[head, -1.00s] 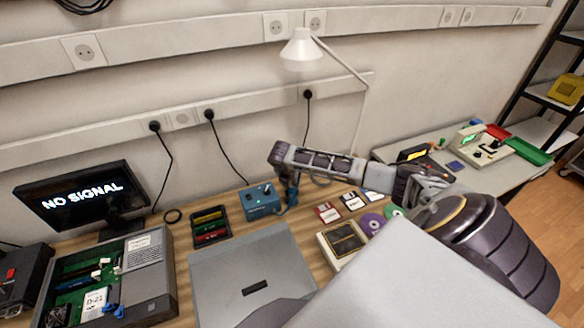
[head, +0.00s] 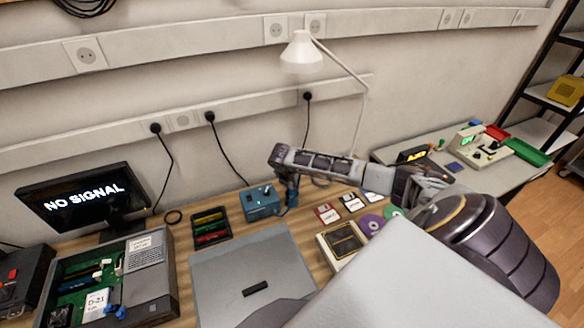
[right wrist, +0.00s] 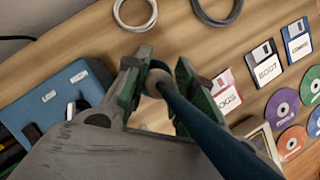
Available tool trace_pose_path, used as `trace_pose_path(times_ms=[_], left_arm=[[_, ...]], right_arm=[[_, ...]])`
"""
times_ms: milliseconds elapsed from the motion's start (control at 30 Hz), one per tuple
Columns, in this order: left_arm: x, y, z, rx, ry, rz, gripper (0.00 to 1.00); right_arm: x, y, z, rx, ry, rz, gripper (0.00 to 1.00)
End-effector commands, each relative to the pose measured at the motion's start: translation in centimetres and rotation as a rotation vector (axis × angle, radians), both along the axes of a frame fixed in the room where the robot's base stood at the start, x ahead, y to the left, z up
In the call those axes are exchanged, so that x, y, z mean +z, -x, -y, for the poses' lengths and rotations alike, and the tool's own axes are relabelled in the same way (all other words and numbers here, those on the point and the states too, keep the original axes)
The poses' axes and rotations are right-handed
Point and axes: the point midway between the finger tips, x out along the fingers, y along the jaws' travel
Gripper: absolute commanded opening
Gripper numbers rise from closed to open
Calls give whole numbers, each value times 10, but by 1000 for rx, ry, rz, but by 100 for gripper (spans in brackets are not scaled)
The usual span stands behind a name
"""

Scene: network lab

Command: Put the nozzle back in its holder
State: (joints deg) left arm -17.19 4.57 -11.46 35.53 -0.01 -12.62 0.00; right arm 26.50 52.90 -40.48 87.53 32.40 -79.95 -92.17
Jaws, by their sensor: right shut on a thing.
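My right gripper (head: 287,178) is over the table just right of the blue station box (head: 262,202). In the right wrist view its green-padded fingers (right wrist: 158,80) are shut on the dark blue nozzle (right wrist: 208,125). The nozzle's rounded end lies between the fingers and its body runs down to the lower right. The blue box (right wrist: 50,102) shows at the left of that view, apart from the nozzle. I cannot make out the holder clearly; the gripper hides part of the area beside the box. My left gripper is not in view.
Floppy disks (head: 327,212) and discs (head: 371,224) lie right of the gripper. Two rings (right wrist: 135,12) lie beyond it. A grey mat (head: 225,275) lies in front, a screwdriver tray (head: 211,228) left of the box. A white lamp (head: 301,52) stands behind.

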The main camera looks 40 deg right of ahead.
Motion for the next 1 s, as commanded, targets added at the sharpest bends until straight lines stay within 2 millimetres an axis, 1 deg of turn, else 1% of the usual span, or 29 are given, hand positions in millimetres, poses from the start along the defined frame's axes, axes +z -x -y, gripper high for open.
trace_pose_path(times_ms=[1000], left_arm=[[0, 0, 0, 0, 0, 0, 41]], right_arm=[[-6, 0, 0, 0, 0, 0, 0]])
